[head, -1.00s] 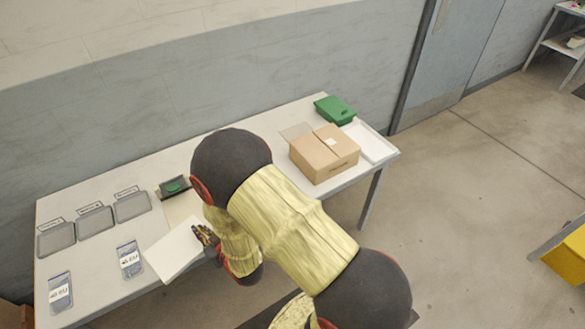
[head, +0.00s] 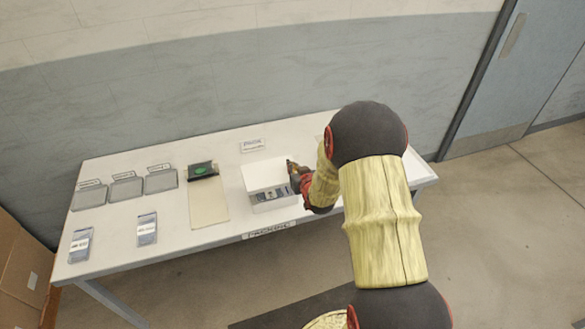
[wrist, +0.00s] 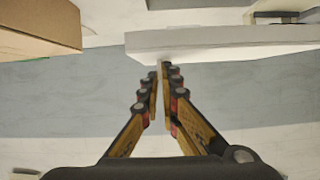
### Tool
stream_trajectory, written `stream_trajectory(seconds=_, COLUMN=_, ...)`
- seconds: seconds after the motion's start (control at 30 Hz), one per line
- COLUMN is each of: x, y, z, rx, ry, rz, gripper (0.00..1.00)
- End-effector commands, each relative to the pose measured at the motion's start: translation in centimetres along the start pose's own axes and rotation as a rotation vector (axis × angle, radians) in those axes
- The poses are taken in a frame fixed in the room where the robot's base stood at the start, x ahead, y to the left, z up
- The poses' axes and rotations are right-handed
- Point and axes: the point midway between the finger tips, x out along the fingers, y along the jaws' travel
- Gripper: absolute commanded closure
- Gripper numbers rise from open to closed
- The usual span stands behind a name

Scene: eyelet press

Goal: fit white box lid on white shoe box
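The white box lid (head: 262,171) is a flat white slab above the white shoe box (head: 272,206). The box stands near the table's front edge, with blue-and-dark contents showing under the lid's near edge. I cannot tell whether the lid touches the box. My gripper (head: 294,172) is at the lid's right edge. In the wrist view my gripper (wrist: 162,82) is closed on the lid's edge, and the lid (wrist: 225,42) spans the upper right. Much of the box is hidden under the lid.
A beige mat (head: 208,207) and a dark device with a green pad (head: 203,170) lie left of the box. Several grey trays (head: 126,189) and two labelled packets (head: 147,229) lie farther left. A cardboard box (wrist: 38,28) shows in the wrist view.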

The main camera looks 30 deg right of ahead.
Motion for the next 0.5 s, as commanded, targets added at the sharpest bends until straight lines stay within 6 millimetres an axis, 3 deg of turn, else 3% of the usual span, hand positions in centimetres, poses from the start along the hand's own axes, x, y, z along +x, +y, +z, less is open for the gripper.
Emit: stream_trajectory(seconds=0.5, x=0.16, y=-0.06, z=0.87, rx=0.0, ry=0.0, rz=0.001, gripper=1.0)
